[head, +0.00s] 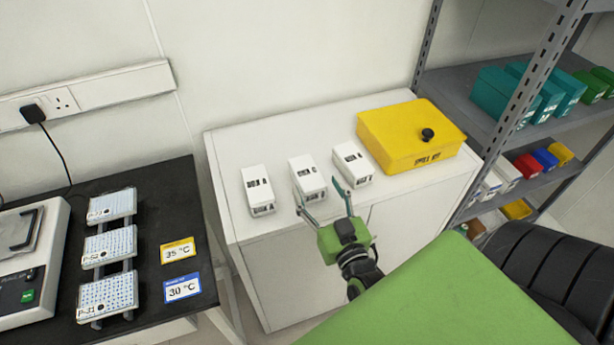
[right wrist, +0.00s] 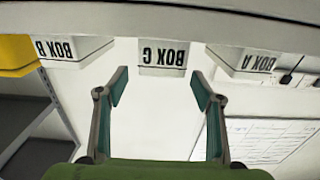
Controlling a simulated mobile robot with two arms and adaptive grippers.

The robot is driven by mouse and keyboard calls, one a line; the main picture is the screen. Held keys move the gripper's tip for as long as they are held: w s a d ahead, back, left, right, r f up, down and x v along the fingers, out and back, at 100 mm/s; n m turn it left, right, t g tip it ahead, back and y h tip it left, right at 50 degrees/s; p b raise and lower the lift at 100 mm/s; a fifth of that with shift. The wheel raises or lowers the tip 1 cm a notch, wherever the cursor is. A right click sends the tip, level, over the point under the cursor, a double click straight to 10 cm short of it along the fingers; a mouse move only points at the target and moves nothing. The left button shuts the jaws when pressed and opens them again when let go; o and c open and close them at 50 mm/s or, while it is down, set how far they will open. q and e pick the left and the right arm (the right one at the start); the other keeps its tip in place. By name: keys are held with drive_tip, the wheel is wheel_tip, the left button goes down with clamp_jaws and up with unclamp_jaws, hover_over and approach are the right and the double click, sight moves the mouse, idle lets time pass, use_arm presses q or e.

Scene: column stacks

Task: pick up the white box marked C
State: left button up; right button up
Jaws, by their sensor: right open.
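The white box marked C (head: 307,176) stands in the middle of a row of three on the white cabinet. In the right wrist view, which is upside down, its "BOX C" label (right wrist: 163,56) faces me. My right gripper (head: 317,188) is open and empty at the cabinet's front edge. In the wrist view its two fingers (right wrist: 159,88) point at box C, one to each side, with a gap before it. My left gripper is not in view.
Box A (head: 257,190) stands left of box C and box B (head: 352,163) right of it, with narrow gaps. A yellow spill kit (head: 400,135) is farther right, before a metal shelf (head: 460,85). A black bench (head: 150,205) with racks is at left.

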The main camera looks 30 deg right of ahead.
sight(307, 172)
drive_tip(key=shift+x, duration=1.1)
drive_tip(key=x, duration=0.1)
drive_tip(key=p+x, duration=0.1)
drive_tip(key=x, duration=0.2)
drive_tip(key=shift+w+f, duration=0.1)
drive_tip(key=shift+f, duration=0.15)
drive_tip(key=shift+w+d+f+p, duration=0.1)
drive_tip(key=shift+w+p, duration=0.2)
drive_tip(key=shift+w, duration=0.15)
drive_tip(key=shift+s, duration=0.1)
drive_tip(key=c, duration=1.4)
